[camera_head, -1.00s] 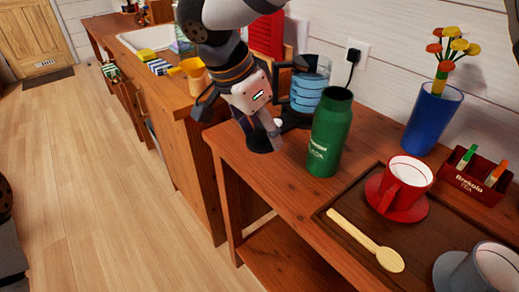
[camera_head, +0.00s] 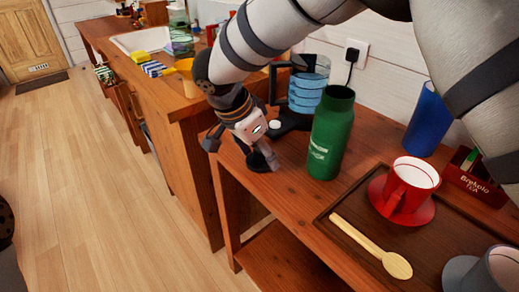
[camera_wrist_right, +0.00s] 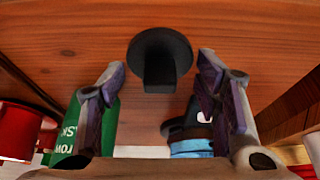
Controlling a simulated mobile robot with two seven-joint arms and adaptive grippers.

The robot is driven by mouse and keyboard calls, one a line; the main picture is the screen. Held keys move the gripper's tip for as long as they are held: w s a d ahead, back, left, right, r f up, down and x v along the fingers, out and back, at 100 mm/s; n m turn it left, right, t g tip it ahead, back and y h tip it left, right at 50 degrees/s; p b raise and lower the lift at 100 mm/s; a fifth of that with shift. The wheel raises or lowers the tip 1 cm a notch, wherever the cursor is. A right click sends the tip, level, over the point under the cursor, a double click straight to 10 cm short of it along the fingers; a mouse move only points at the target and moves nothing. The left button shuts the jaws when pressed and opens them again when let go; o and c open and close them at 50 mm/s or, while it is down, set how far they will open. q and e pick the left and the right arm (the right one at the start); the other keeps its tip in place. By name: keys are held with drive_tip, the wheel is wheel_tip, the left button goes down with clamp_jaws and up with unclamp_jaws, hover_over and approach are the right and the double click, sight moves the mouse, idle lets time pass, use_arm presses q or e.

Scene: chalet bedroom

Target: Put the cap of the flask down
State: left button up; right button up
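The green flask (camera_head: 330,132) stands upright on the wooden table with its top open; part of it also shows in the right wrist view (camera_wrist_right: 75,130). Its cap (camera_head: 258,161), a black disc with a raised block, is at the tabletop near the table's left end. In the right wrist view the cap (camera_wrist_right: 160,60) lies flat against the wood, ahead of and between the spread fingers, with a gap on both sides. My right gripper (camera_head: 242,152) is open and empty just above the cap, partly hiding it in the head view. My left gripper is not in view.
A kettle with blue bands (camera_head: 309,86) stands behind the cap. To the right are a tray (camera_head: 345,250) with a wooden spoon (camera_head: 372,245), a red cup (camera_head: 408,188), a grey cup (camera_head: 488,272), a tea box (camera_head: 475,185) and a blue vase (camera_head: 428,122).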

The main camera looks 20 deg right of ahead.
drive_tip(key=shift+o, duration=0.2)
drive_tip(key=shift+r, duration=0.15)
drive_tip(key=v, duration=1.2)
